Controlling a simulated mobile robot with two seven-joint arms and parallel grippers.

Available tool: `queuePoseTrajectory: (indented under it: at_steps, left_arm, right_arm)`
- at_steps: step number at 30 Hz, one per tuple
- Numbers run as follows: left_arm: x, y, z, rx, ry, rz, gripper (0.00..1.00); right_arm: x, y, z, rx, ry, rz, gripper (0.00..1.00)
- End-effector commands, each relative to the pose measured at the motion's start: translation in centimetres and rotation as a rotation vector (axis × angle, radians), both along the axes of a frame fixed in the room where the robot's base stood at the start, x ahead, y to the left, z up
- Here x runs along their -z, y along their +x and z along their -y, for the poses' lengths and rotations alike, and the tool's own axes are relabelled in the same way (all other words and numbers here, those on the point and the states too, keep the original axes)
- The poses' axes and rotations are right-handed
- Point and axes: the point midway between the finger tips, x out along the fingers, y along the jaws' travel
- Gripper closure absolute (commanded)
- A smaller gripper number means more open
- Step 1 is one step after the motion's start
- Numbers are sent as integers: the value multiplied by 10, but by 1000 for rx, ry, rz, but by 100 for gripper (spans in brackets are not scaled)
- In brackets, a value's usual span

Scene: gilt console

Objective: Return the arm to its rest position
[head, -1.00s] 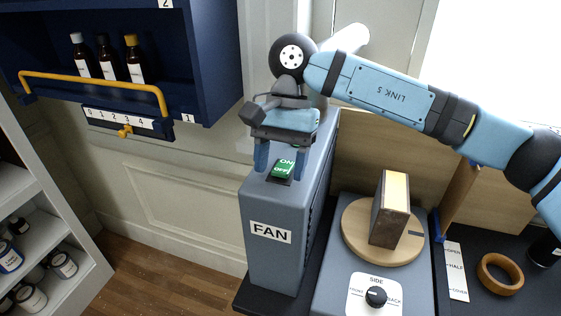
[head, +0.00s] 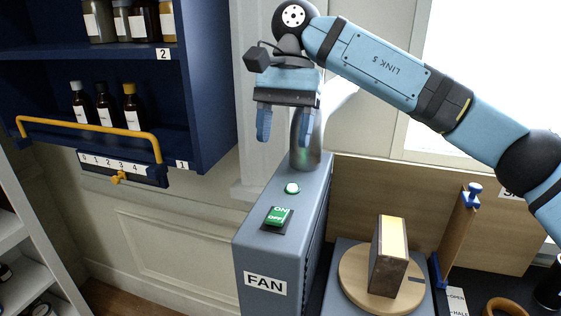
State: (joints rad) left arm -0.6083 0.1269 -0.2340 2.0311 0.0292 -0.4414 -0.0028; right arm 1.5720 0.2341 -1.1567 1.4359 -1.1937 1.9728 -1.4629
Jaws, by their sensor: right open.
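My right arm comes in from the right, and its blue right gripper (head: 285,122) hangs above the grey fan box (head: 262,256), fingers pointing down. The fingers are apart with nothing between them. They are clear of the green ON/OFF rocker switch (head: 278,216) on top of the box. A round green-white light (head: 292,188) sits behind the switch. My left gripper is not in view.
A blue shelf unit (head: 205,90) with bottles and a yellow rail (head: 90,131) stands at the left. Right of the box, a wooden turntable (head: 352,285) carries an upright block (head: 389,262).

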Motion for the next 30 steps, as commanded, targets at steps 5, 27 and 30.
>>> queuePoseTrajectory:
  at_steps: [5,27,30]
  left_arm:
    - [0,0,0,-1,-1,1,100]
    - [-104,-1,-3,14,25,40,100]
    - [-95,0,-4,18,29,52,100]
  right_arm:
    - [-8,3,1,0,-1,-1,43]
    - [-120,3,1,0,0,-1,43]
    - [-108,3,1,0,0,-2,43]
